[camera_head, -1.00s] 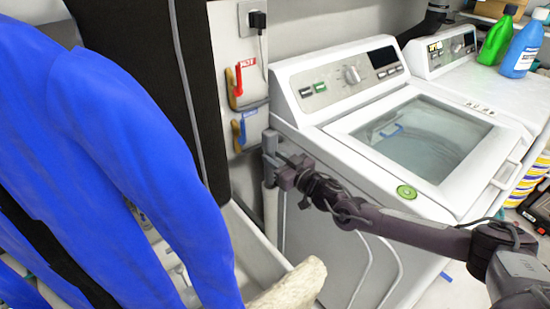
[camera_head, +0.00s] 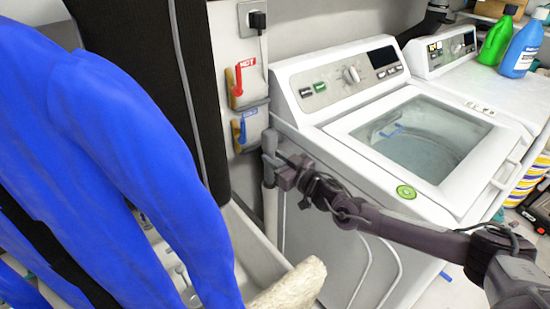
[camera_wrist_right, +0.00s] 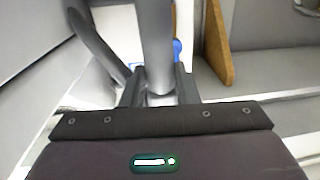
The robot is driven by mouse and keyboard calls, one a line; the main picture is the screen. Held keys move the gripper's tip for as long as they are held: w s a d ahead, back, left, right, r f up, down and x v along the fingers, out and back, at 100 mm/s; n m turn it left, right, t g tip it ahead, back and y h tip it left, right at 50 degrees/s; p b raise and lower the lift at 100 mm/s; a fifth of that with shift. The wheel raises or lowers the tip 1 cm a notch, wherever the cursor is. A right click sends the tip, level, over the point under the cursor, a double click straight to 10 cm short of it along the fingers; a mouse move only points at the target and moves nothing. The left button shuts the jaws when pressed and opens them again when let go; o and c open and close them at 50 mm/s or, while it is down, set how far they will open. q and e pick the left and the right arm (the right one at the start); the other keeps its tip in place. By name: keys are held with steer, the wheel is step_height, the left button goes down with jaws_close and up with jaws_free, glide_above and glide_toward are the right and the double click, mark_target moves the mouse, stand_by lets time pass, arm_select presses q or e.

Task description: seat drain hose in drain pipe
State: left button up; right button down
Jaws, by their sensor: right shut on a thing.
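The grey drain hose (camera_head: 269,143) is upright beside the left side of the white washer (camera_head: 340,130). My right gripper (camera_head: 279,168) is shut on it. In the right wrist view the grey hose (camera_wrist_right: 155,45) runs between the two fingers of my right gripper (camera_wrist_right: 158,90), with a second grey hose length curving to its left. A grey vertical drain pipe (camera_head: 270,205) stands directly below the grip. Whether the hose end is inside the pipe is hidden by the gripper. My left gripper is not in view.
Red hot (camera_head: 238,82) and blue cold (camera_head: 241,132) valve levers and an outlet with a black plug (camera_head: 257,19) are on the wall. A large blue garment (camera_head: 120,150) fills the left. A pale sink (camera_head: 245,245) lies below. Bottles stand on the second machine.

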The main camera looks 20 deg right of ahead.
arm_select(q)
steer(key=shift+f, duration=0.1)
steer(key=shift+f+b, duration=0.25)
steer(key=shift+b, duration=0.1)
arm_select(e)
steer(key=shift+f, duration=0.4)
